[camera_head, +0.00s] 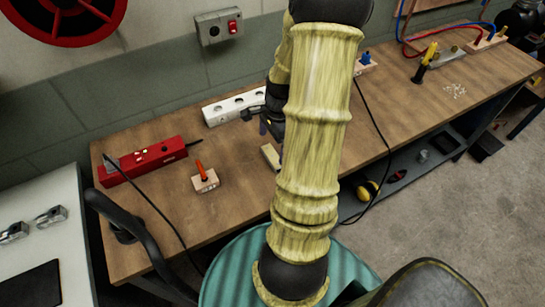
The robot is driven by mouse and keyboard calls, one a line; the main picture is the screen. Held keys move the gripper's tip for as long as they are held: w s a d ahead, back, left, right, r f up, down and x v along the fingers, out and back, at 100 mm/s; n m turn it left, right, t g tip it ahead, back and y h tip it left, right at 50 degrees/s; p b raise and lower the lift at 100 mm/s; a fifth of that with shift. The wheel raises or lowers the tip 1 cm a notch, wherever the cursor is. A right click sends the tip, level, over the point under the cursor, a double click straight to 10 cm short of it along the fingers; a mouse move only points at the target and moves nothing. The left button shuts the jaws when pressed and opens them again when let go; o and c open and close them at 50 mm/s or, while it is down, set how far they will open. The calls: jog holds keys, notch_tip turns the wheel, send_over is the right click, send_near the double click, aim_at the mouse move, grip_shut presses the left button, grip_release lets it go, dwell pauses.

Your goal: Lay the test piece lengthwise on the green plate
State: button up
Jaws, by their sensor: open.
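My arm crosses the middle of the view and hides part of the bench. My gripper (262,123) is dark, points down over the bench and is open; its fingertips are small and partly hidden. A small pale block (270,157) lies on the wood just below the gripper in the picture, its right side close to or behind my arm. I cannot tell whether this block is the test piece. No green plate can be made out on the bench; my arm may hide it.
On the wooden bench (240,205) are a red box (143,161), a white power strip (234,107) behind the gripper, and a small block with an orange tool (204,180). A black cable (378,128) crosses right of my arm.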

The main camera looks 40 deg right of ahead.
aim_at(273, 155)
jog(key=shift+f, duration=0.1)
jog(key=shift+f, duration=2.5)
jog(key=c, duration=0.8)
jog(key=shift+r, duration=0.1)
notch_tip(273, 155, up, 10)
jog(key=shift+f, duration=0.1)
